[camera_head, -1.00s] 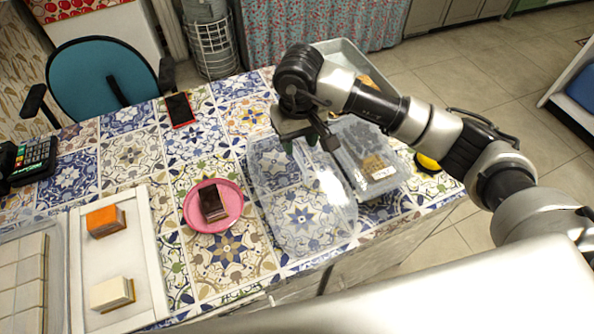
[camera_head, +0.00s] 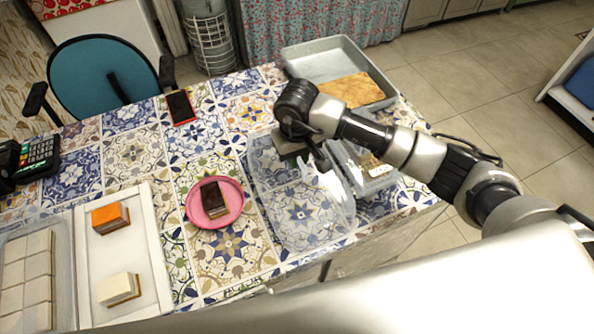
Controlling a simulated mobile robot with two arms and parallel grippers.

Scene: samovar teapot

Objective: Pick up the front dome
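A clear, see-through dome (camera_head: 312,222) rests on the patterned tile table, with the tiles showing through it. My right gripper (camera_head: 308,165) points down at the dome's far end, low over it. My own wrist hides part of the gripper, and I cannot tell whether the fingers touch the dome or how far apart they are. A second clear cover (camera_head: 376,172) sits just right of the dome, partly behind my arm. My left gripper is out of view.
A pink plate (camera_head: 232,212) with a dark cake slice (camera_head: 213,198) stands left of the dome. A grey tray (camera_head: 315,64) holding a brown slab (camera_head: 350,90) is at the back right. A white tray (camera_head: 145,215) with two cake pieces, and a phone (camera_head: 180,107), lie further left.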

